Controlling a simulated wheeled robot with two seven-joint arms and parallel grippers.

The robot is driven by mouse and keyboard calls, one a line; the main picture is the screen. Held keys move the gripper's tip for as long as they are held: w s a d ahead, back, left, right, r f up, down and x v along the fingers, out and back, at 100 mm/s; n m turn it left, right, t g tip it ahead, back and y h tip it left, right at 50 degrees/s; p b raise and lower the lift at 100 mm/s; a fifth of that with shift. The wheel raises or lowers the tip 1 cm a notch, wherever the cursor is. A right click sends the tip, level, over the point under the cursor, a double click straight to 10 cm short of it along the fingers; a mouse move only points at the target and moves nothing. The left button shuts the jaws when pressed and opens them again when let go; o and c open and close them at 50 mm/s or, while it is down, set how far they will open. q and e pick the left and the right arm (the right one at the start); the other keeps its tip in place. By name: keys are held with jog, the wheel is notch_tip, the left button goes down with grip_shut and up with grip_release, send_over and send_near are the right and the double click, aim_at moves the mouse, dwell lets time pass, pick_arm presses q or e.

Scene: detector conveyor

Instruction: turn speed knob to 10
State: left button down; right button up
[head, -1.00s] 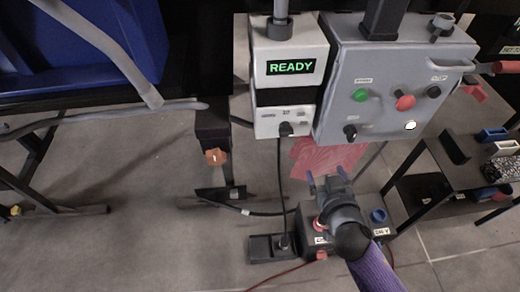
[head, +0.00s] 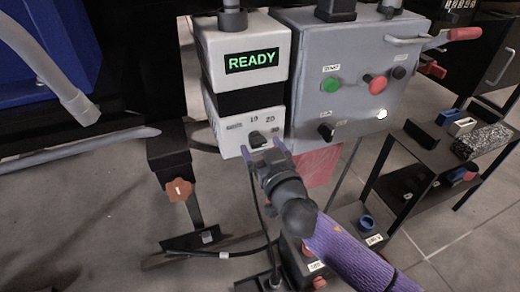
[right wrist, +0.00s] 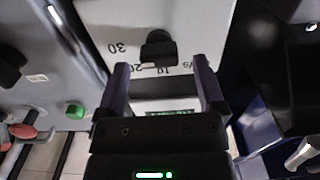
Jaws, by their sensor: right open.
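The black speed knob (head: 257,139) sits on the lower white face of the control box, below the green READY display (head: 251,62). Numbers including 20 are printed around it. In the right wrist view the knob (right wrist: 158,47) appears upside down, with 30, 20 and 10 beside it. My right gripper (head: 263,148) is open just in front of the knob. In the right wrist view its two fingers (right wrist: 162,82) stand apart, with the knob beyond the gap between their tips, not gripped. My left gripper is not in view.
A grey panel (head: 353,60) with a green button (head: 331,85), a red button (head: 377,84) and a black selector (head: 326,131) stands just right of the box. A dark shelf (head: 410,185) with small bins is at the right.

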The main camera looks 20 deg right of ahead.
jog(key=shift+w, duration=0.5)
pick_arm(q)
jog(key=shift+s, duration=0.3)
